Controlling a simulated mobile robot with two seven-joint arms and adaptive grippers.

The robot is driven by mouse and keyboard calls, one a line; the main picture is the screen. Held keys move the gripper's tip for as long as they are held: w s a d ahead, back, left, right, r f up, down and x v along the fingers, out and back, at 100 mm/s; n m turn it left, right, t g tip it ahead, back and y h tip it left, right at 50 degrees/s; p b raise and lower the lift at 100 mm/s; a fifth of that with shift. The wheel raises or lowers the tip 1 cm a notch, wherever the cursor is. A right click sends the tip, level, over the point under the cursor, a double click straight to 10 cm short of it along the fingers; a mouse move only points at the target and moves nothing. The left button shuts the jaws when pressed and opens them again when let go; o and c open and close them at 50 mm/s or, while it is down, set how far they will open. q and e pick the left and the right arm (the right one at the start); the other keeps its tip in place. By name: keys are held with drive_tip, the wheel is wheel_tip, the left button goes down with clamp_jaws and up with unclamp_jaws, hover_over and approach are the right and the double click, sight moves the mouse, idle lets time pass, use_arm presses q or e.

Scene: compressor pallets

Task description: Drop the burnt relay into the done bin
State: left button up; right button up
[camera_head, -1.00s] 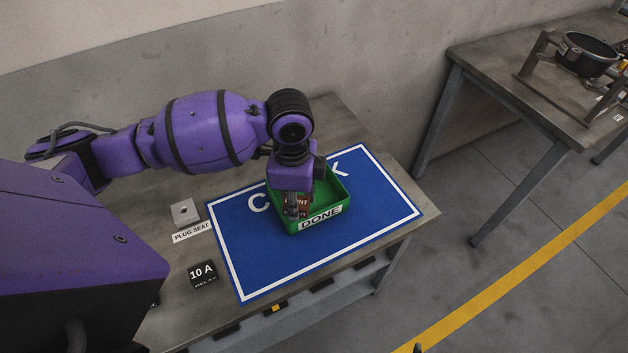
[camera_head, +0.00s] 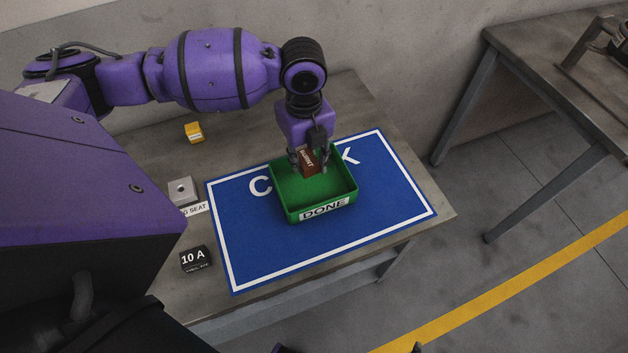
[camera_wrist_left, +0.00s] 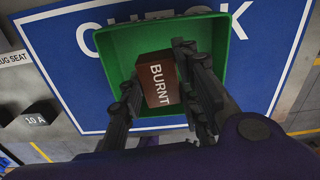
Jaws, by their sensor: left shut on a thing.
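The burnt relay (camera_head: 308,161), a reddish-brown block marked BURNT, is held between the fingers of my left gripper (camera_head: 309,169). In the left wrist view the relay (camera_wrist_left: 157,80) sits between the two dark fingers, with the green bin behind it. The done bin (camera_head: 326,208) is an open green tray with a DONE label on its front. It stands on the blue mat. The gripper and relay are over the back left part of the bin; the exact height above its floor is hard to tell. My right gripper does not show.
The blue mat (camera_head: 260,262) with a white border lies on the grey workbench. To its left are a black 10 A relay (camera_head: 195,259), a metal plug seat (camera_head: 182,190) and a yellow block (camera_head: 194,132). Another table (camera_head: 560,95) stands at right, across a floor gap.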

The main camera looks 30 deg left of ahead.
use_arm(q)
drive_tip(key=shift+f, duration=0.95)
drive_tip(key=shift+f+b, duration=0.2)
drive_tip(key=shift+b, duration=0.25)
drive_tip(key=o, duration=1.2)
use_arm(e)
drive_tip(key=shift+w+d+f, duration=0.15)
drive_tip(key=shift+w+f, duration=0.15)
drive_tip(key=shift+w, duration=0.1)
use_arm(q)
drive_tip(key=shift+r, duration=0.15)
wheel_tip(320, 180, up, 12)
drive_tip(key=shift+f, duration=0.1)
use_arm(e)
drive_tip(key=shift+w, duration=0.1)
